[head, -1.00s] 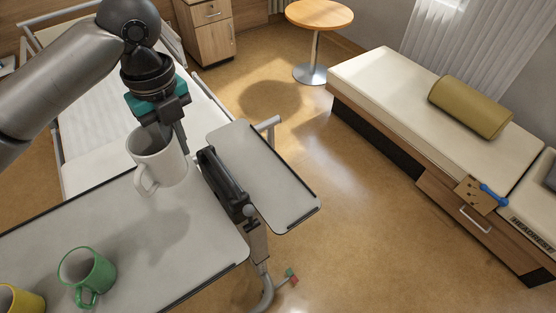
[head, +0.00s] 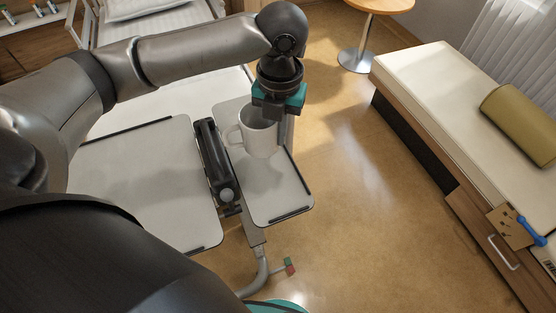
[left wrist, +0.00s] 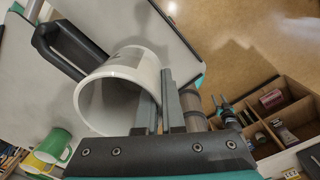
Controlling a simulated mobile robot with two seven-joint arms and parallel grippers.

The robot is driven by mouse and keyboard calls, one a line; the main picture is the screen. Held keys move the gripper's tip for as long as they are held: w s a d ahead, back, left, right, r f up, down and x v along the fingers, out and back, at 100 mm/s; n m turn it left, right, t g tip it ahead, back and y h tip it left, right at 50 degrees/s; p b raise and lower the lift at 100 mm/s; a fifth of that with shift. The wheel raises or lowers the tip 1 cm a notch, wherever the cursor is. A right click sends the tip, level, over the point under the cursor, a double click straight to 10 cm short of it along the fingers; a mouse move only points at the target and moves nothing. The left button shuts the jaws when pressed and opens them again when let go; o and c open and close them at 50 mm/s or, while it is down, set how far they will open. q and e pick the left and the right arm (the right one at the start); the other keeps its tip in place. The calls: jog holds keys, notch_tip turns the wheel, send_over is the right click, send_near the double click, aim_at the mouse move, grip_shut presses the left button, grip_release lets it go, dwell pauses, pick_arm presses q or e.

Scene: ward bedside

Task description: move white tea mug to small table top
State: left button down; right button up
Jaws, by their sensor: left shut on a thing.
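The white tea mug (head: 258,138) hangs upright over the small table top (head: 285,193), the narrower panel on the right of the overbed table. My left gripper (head: 283,124) is shut on the mug's wall at the right side; the handle points left. In the left wrist view the mug's rim (left wrist: 103,72) meets the fingers (left wrist: 160,98), one of which seems to be inside the mug. A shadow lies on the panel below, and the mug appears to be above the surface. My right gripper is not in view.
A dark raised bar (head: 214,165) separates the small top from the large top (head: 150,190). Green (left wrist: 54,146) and yellow (left wrist: 38,162) mugs show in the left wrist view. A round wooden table (head: 380,4) and a couch (head: 435,110) stand beyond open floor.

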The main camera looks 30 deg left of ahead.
pick_arm(q)
notch_tip(320, 180, down, 6)
jog(key=shift+f+b, duration=0.45)
jog(key=shift+f, duration=1.45)
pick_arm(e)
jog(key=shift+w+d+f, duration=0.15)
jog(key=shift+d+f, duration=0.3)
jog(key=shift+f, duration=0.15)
pick_arm(q)
jog(key=shift+f, duration=0.1)
jog(key=shift+f, duration=0.1)
jog(key=c, duration=1)
grip_release()
jog(key=shift+c, duration=0.2)
notch_tip(320, 180, up, 12)
jog(key=p, duration=0.1)
jog(key=shift+d+r, duration=0.2)
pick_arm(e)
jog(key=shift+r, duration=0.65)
